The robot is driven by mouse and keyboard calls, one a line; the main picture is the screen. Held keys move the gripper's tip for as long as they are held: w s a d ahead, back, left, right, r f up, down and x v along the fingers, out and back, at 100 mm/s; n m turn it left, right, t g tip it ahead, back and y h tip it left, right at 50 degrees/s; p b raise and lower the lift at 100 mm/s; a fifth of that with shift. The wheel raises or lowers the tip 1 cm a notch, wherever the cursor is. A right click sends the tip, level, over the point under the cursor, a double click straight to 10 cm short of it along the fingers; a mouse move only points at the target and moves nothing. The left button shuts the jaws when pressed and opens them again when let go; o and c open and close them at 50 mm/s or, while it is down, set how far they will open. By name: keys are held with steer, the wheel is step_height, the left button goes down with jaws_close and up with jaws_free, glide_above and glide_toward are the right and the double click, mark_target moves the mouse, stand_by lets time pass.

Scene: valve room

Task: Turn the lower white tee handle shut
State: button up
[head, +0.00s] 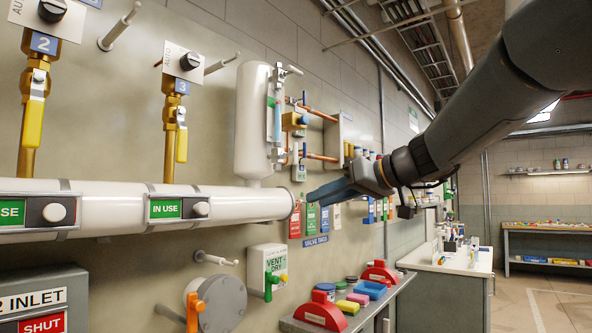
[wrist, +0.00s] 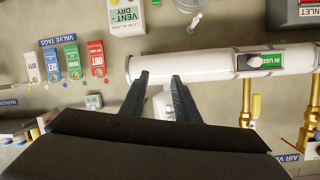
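A white upright cylinder (head: 253,122) stands on the white pipe in the head view. A sight glass is mounted on its right side, with a white fitting like a tee handle at its top (head: 291,71) and another, the lower white handle (head: 278,156), near its bottom. The lower one's exact turn is too small to tell. My gripper (head: 309,196) is to the right of and below it, apart from it. In the wrist view my gripper (wrist: 159,75) is open and empty, its fingers in front of the white pipe's end; the lower handle is not visible there.
The horizontal white pipe (head: 105,208) runs left of my gripper. Red and green valve tags (head: 310,218) hang behind and below it. A vent-dry box (head: 268,268) and a bench (head: 358,322) with red items are lower. Copper pipes (head: 322,115) project near the sight glass.

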mark_target(297, 144)
step_height(297, 144, up, 13)
steer(key=a+n+t+y, duration=0.1)
steer(key=n+y, duration=0.2)
steer(key=shift+r+p+x, duration=0.15)
steer(key=shift+p+x, duration=0.65)
steer(key=shift+x, duration=1.05)
steer(key=shift+r+p+x, duration=0.15)
steer(key=shift+p+x, duration=0.65)
steer(key=shift+x, duration=1)
jaws_close()
